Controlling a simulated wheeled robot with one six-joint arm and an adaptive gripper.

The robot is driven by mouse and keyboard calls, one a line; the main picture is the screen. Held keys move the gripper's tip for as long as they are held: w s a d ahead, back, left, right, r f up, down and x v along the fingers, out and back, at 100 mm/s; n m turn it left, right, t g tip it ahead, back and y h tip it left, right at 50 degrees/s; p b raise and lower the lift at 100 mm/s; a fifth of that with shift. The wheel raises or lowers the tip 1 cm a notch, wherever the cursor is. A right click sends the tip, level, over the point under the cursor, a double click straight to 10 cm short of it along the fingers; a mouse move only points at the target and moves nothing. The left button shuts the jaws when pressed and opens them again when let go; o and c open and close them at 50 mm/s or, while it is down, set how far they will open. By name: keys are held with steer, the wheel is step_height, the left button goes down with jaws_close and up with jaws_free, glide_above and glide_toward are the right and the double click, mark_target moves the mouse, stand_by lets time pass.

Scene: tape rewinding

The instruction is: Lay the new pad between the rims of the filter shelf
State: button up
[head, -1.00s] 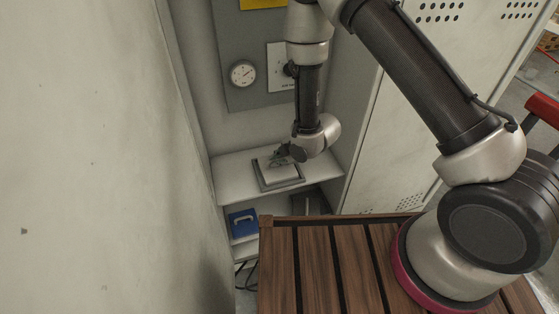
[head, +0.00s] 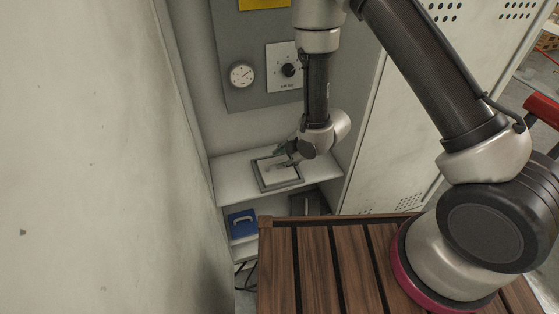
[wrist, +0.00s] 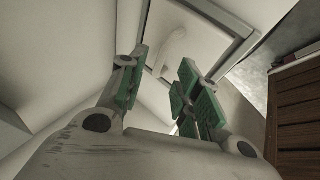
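The white pad (head: 270,172) lies inside the dark grey rims (head: 281,187) on the upper shelf. In the wrist view the pad (wrist: 205,28) looks flat, with a pale raised tab on it, and the grey rim (wrist: 241,48) runs along its right side. My gripper (head: 287,156) is just above the pad's right part and hides some of it. In the wrist view my gripper (wrist: 162,68) is open, its green-lined fingers apart with nothing held between them. The pad's far right corner is hidden in the head view.
A grey panel with a gauge (head: 242,75) and a knob (head: 289,70) is on the back wall above the shelf (head: 232,182). A blue case (head: 242,222) sits on the lower shelf. Cabinet walls stand close on both sides. A slatted wooden surface (head: 315,265) is in front.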

steer(key=v, duration=0.8)
steer(key=s+d+f+m+g+h, duration=0.2)
steer(key=s+d+m+g+h, duration=0.25)
steer(key=s+d+m, duration=0.4)
steer(key=s+d+r+m+t, duration=0.1)
steer(key=s+d+r+m, duration=0.2)
steer(key=d+r, duration=0.4)
steer(key=s+d+r+m+t, duration=0.2)
steer(key=s+d+r+m, duration=0.2)
steer(key=r, duration=1.3)
steer(key=s+d+r+m+t+h, duration=0.1)
steer(key=s+d+r+m, duration=0.2)
steer(key=d+r+m, duration=0.4)
step_height(320, 180, up, 5)
steer(key=d, duration=0.3)
steer(key=shift+s, duration=0.4)
